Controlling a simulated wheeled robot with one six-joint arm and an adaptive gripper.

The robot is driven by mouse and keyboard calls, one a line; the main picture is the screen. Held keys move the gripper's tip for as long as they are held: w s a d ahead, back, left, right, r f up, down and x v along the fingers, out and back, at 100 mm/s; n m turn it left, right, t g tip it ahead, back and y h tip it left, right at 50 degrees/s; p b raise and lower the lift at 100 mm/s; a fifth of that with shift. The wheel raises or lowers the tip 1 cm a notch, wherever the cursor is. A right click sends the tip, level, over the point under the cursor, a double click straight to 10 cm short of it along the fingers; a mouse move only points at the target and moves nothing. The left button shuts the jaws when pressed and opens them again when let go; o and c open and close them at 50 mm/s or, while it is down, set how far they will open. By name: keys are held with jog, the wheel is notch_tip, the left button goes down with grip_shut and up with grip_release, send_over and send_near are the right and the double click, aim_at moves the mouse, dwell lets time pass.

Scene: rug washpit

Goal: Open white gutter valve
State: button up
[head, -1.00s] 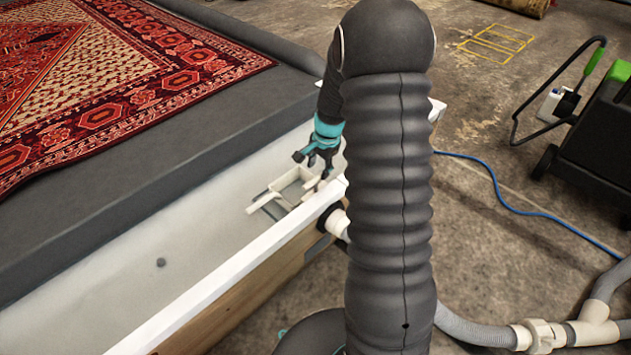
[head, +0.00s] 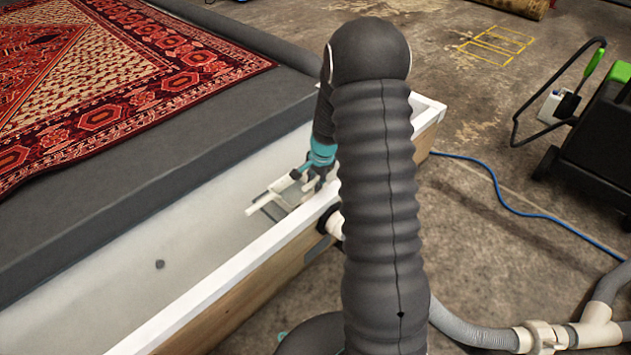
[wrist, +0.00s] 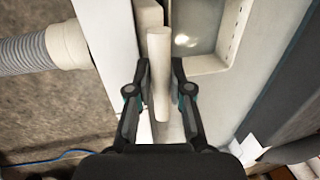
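The white gutter valve (head: 268,205) sits in the trough at the bottom of the washpit wall, in the head view. Its handle, a pale upright bar (wrist: 160,85), stands between my fingers in the wrist view. My gripper (wrist: 160,68) has one finger along each side of the bar, and both pads look to be against it. In the head view my gripper (head: 312,180) is down at the valve, partly hidden by my arm. The lower part of the valve is hard to make out.
The white pit rim (head: 250,262) runs close by the valve. A grey drain hose (head: 480,328) joins pale pipework outside. A patterned red rug (head: 100,75) lies on the grey platform. A blue cable (head: 500,200) and a black machine (head: 590,140) are at right.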

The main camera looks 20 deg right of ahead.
aim_at(315, 179)
grip_shut()
notch_tip(315, 179, up, 6)
jog(key=p, duration=0.3)
jog(key=shift+f, duration=0.25)
jog(key=o, duration=0.8)
grip_release()
jog(key=shift+f, duration=0.1)
notch_tip(315, 179, up, 12)
jog(key=s, duration=0.2)
jog(key=shift+d, duration=0.45)
jog(key=shift+f, duration=0.1)
